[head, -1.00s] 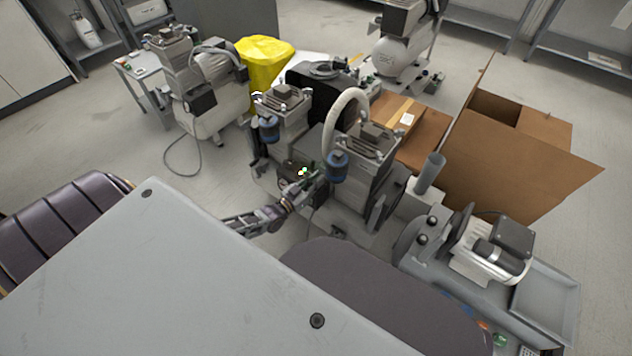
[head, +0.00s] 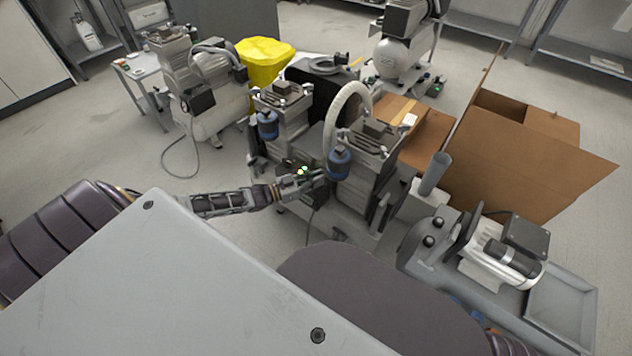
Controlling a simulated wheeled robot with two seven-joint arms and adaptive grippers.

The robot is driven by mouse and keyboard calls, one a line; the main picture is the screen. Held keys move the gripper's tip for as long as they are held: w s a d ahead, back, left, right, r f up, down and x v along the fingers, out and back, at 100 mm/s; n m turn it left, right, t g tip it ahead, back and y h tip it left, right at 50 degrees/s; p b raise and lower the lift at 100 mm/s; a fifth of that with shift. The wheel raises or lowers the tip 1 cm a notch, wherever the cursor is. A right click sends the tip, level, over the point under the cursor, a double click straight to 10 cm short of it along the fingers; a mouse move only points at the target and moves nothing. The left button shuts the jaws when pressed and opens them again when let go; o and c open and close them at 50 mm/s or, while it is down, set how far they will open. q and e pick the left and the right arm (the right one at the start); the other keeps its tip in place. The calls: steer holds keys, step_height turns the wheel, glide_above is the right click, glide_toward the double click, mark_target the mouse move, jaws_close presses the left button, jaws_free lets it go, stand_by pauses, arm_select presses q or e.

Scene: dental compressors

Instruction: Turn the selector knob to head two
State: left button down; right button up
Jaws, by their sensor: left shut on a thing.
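The two-headed dental compressor stands in front of me, with a left head (head: 283,95) and a right head (head: 372,138). Each head has a blue filter bowl. Between them, low down, is a dark control box with small lit green and white lights (head: 303,170). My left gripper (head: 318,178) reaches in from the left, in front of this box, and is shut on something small. I take this to be the selector knob, but the fingers hide it and its pointing direction cannot be read. My right gripper is not in view.
A pale curved hose (head: 345,105) arches between the heads. Open cardboard boxes (head: 530,150) stand at the right. A grey bench unit with a small motor (head: 495,255) is at the lower right. A yellow bag (head: 263,58) and another compressor (head: 200,90) stand behind left.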

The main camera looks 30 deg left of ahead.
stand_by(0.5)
arm_select(q)
steer(key=c, duration=1.5)
jaws_free()
steer(key=v, duration=1.2)
steer(key=shift+w+a, duration=0.1)
